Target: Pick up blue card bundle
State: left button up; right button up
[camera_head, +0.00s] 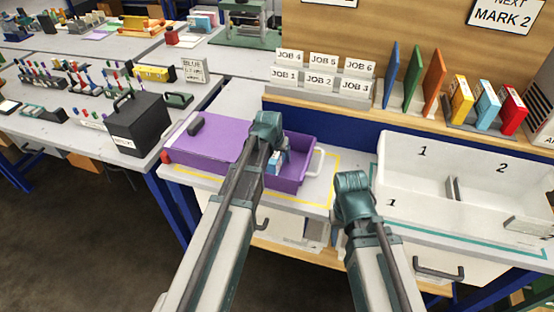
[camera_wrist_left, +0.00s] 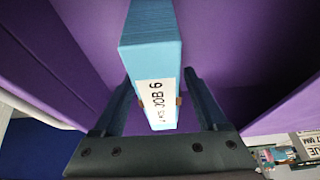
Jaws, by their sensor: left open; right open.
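The blue card bundle (camera_wrist_left: 152,42) carries a white "JOB 6" label and stands inside the purple bin (camera_head: 320,160). In the head view, a blue and white bit of it (camera_head: 274,163) shows beside my left wrist. My left gripper (camera_wrist_left: 160,92) is open, with one finger on each side of the bundle's near end. Gaps show between fingers and bundle. In the head view my left arm covers most of this gripper. My right gripper (camera_head: 350,200) is open and empty, in front of the bench between the purple bin and the white trays; its fingertips are hard to make out.
A purple lid or box top (camera_head: 205,145) lies left of the bin's open part. White numbered trays (camera_head: 420,200) stand at the right. A rack of JOB cards (camera_head: 320,85) and coloured boards (camera_head: 413,75) stand behind. A black box (camera_head: 138,125) sits on the left table.

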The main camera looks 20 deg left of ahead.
pick_arm(q)
jog(key=shift+f, duration=0.2)
dwell(0.4)
grip_shut()
